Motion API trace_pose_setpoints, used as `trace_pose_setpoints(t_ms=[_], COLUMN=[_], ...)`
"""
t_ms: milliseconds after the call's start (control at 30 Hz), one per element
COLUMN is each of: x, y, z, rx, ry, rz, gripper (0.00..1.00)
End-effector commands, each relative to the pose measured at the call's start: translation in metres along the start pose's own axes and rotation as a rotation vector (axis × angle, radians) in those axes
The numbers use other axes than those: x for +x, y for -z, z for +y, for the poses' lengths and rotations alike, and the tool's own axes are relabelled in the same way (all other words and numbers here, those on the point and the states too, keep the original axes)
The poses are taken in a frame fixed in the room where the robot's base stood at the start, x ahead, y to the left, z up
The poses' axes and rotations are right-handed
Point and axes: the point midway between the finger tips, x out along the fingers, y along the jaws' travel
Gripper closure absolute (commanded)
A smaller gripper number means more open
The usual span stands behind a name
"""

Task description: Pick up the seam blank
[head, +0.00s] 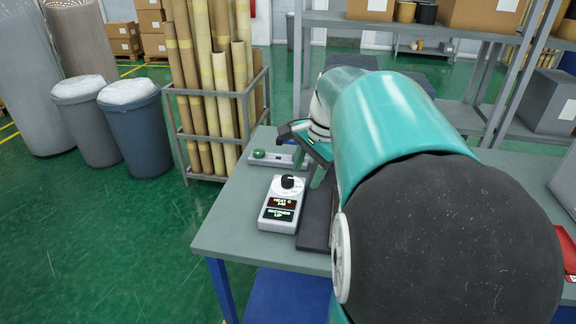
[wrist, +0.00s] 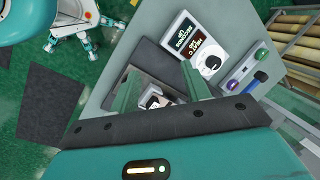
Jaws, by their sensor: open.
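My gripper (wrist: 160,80) is open in the wrist view, with its two green fingers spread above a dark mat (wrist: 152,57) on the grey-green table. A small white and dark object (wrist: 154,101) shows between the fingers, partly hidden by the gripper body. I cannot tell for sure whether it is the seam blank, or how far below the fingers it lies. In the head view my arm hides most of this spot, and no seam blank can be made out.
A white control box (head: 282,203) with a dial and lit displays stands beside the mat; it also shows in the wrist view (wrist: 196,48). A rack of tall rolls (head: 215,95) stands past the table's left edge.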

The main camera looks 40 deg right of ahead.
Motion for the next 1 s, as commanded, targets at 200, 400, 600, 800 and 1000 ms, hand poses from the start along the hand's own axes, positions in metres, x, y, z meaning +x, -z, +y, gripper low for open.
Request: trace_pose_setpoints(t_ms=[200,400,600,800,1000], x=[0.004,0.008,0.011,0.035,0.073], y=[0.093,0.167,0.199,0.199,0.194], z=[0.016,0.046,0.064,0.065,0.062], rx=[0.416,0.739,0.885,0.897,0.895], ry=[-0.008,-0.006,-0.004,-0.006,-0.006], rz=[-0.075,-0.143,-0.178,-0.183,-0.182], gripper=[0.53,0.53,0.53,0.53,0.53])
